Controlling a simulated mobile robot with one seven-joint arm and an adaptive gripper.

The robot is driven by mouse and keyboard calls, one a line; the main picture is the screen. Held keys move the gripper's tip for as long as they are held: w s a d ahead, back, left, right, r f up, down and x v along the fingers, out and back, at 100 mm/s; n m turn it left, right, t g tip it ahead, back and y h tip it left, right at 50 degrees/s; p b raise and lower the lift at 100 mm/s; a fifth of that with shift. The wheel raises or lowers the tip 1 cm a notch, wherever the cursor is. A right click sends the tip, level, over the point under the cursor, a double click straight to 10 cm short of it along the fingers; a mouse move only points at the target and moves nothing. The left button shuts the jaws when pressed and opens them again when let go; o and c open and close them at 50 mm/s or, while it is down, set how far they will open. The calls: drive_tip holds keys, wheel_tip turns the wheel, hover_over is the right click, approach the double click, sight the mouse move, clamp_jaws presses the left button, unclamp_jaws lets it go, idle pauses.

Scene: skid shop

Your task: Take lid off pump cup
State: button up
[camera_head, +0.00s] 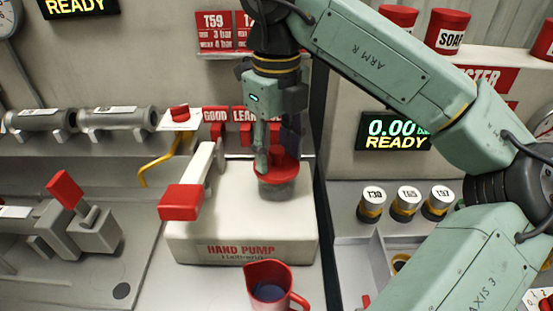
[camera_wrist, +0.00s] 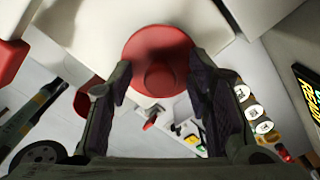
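The pump cup (camera_head: 277,189) is a short grey cylinder on top of the white hand pump block (camera_head: 240,225). Its red lid (camera_head: 291,168) sits on it and partly shows behind my fingers. In the wrist view the lid (camera_wrist: 138,47) is a red disc with a round central knob (camera_wrist: 162,77). My gripper (camera_head: 277,150) points down over the lid. In the wrist view my gripper (camera_wrist: 160,82) is open, with one finger on each side of the knob and gaps between. The head view does not show clearly whether a finger touches the lid.
A pump lever with a red grip (camera_head: 182,201) stands left of the cup. A red jug (camera_head: 270,284) is in front of the block. Several small labelled jars (camera_head: 406,202) stand to the right, past a dark post (camera_head: 320,150). A yellow bent pipe (camera_head: 157,158) is at left.

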drive_tip(key=c, duration=1)
drive_tip(key=shift+r, duration=0.1)
